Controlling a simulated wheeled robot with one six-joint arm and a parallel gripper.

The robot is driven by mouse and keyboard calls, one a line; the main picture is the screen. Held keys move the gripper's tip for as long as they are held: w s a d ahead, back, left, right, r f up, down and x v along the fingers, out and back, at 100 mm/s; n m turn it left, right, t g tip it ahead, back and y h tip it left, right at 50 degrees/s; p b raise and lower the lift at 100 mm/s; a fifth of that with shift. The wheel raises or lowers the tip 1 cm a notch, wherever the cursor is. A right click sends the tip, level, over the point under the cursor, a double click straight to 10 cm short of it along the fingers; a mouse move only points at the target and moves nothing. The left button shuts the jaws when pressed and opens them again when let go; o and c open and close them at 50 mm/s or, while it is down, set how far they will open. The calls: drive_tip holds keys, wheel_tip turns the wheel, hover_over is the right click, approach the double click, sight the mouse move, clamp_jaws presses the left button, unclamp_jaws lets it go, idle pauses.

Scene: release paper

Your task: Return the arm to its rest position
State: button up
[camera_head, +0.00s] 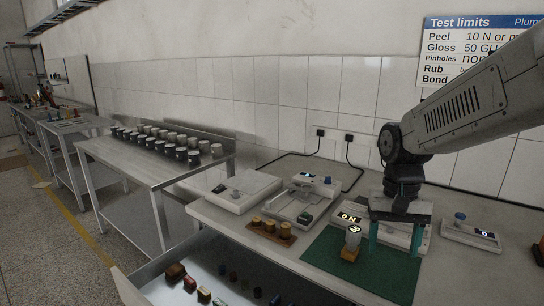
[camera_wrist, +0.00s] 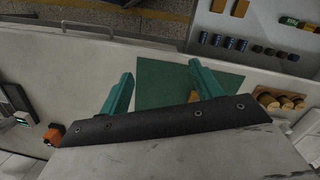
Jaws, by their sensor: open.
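My arm reaches in from the upper right in the head view. My gripper (camera_head: 393,250) points down over the right part of the green mat (camera_head: 340,272), its two teal fingers apart with nothing visible between them. In the wrist view the fingers (camera_wrist: 160,68) are spread above the same mat (camera_wrist: 160,88). A white cylinder (camera_head: 353,236) with a dark numbered mark stands at an orange-yellow block (camera_head: 349,254) on the mat, left of my gripper. In the wrist view a bit of orange shows beside the right finger, mostly hidden.
Behind my gripper stands a bench instrument (camera_head: 350,217) with a lit display; another (camera_head: 471,233) is at right. A wooden holder with brass weights (camera_head: 271,231) sits left of the mat. An open drawer (camera_head: 165,292) with small blocks juts out in front. The wall poster (camera_head: 455,50) is behind my arm.

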drive_tip(key=s+r+n+t, duration=0.1)
drive_tip(key=s+r, duration=0.1)
drive_tip(key=s, duration=0.8)
drive_tip(key=s+d+r+n+t, duration=0.1)
drive_tip(key=s+r+n+t, duration=0.1)
drive_tip(key=s, duration=0.8)
drive_tip(key=shift+d+r, duration=0.25)
drive_tip(key=shift+r, duration=0.05)
